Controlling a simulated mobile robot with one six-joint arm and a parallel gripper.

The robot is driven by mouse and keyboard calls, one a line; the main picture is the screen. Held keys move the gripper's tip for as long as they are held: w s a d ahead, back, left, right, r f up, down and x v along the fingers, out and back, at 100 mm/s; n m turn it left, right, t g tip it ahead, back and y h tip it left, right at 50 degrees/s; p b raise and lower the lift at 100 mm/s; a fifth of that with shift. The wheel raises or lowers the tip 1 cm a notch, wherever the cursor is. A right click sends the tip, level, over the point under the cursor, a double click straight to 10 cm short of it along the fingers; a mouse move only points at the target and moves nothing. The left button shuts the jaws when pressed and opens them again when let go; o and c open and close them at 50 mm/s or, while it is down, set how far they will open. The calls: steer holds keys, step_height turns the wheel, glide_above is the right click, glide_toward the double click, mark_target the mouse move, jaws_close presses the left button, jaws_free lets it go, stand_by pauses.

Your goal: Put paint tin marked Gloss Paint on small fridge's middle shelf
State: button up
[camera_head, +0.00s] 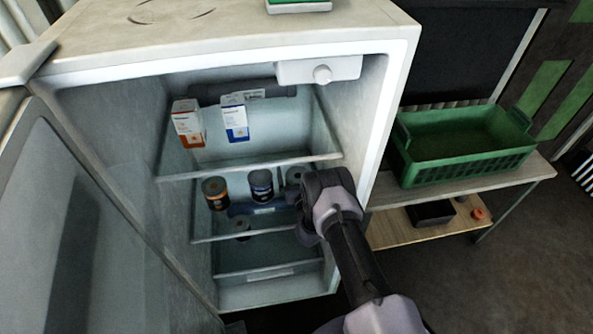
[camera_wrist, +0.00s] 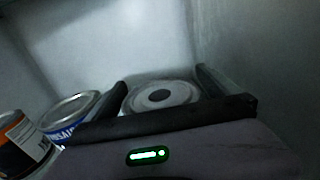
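The small fridge (camera_head: 205,283) stands open, its door on the left. On its middle shelf (camera_head: 240,231) stand a dark tin with an orange band (camera_head: 215,192) and a blue-and-white tin (camera_head: 261,185); both also show at left in the wrist view. A grey-lidded tin (camera_head: 295,174) is at the right of this row, partly hidden by my gripper (camera_head: 303,192). In the wrist view this tin (camera_wrist: 160,97) lies between my two spread fingers (camera_wrist: 163,80). Its label is hidden, and I cannot tell whether the fingers press on it. I cannot read "Gloss Paint" anywhere.
Two cartons, one orange-and-white (camera_head: 188,123) and one blue-and-white (camera_head: 234,118), stand on the upper shelf. A small dark item (camera_head: 243,229) shows lower down. The fridge's right wall is close to my gripper. A green crate (camera_head: 462,169) sits on a bench at right.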

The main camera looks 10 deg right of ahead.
steer(key=shift+r, duration=0.15)
steer(key=s+p, duration=0.5)
steer(key=s, duration=0.7)
steer(key=shift+p, duration=0.4)
